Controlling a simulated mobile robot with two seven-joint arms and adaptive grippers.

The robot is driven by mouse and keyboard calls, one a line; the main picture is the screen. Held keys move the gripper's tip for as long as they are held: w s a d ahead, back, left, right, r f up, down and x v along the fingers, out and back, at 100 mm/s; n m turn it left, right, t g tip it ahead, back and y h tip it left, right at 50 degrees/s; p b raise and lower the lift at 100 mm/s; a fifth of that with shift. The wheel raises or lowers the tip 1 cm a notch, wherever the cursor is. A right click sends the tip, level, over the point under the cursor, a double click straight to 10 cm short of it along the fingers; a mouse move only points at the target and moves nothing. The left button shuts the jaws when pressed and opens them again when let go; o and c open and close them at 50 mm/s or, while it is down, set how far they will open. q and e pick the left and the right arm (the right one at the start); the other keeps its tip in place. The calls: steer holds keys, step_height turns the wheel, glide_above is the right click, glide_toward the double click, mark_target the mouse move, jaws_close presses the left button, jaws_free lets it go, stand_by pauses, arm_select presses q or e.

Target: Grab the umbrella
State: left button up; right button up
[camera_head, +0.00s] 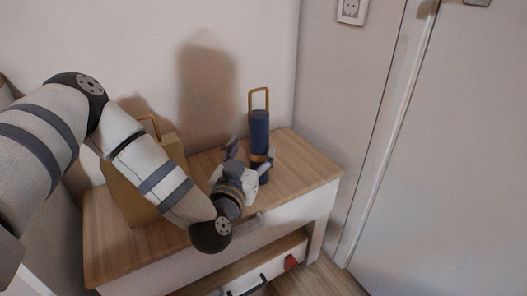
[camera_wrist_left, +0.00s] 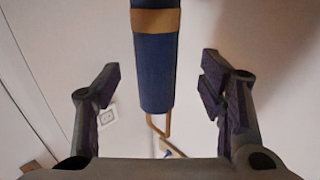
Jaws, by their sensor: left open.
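The umbrella (camera_head: 260,127) is a folded dark blue cylinder with a tan band and a tan loop handle on top. It stands upright near the back right of the wooden-topped nightstand (camera_head: 303,169). My left gripper (camera_head: 251,154) is open at the umbrella, with one finger towards each side; its body hides part of the umbrella's lower end. In the left wrist view the umbrella (camera_wrist_left: 157,72) appears between the open fingers (camera_wrist_left: 160,82), with a gap on both sides and its handle pointing down in the picture. My right gripper is not in view.
A tan box-like bag (camera_head: 125,195) with a loop handle stands on the nightstand's left, partly behind my left arm. A lower drawer (camera_head: 262,276) has a small red object (camera_head: 290,262) at its right. A wall is close behind; a pale door (camera_head: 450,160) is at right.

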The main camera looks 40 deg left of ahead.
mark_target(256, 143)
arm_select(q)
steer(key=b+x, duration=0.1)
steer(key=x, duration=0.4)
steer(key=shift+w+b, duration=0.4)
steer(key=c, duration=1.4)
steer(key=shift+r, duration=0.1)
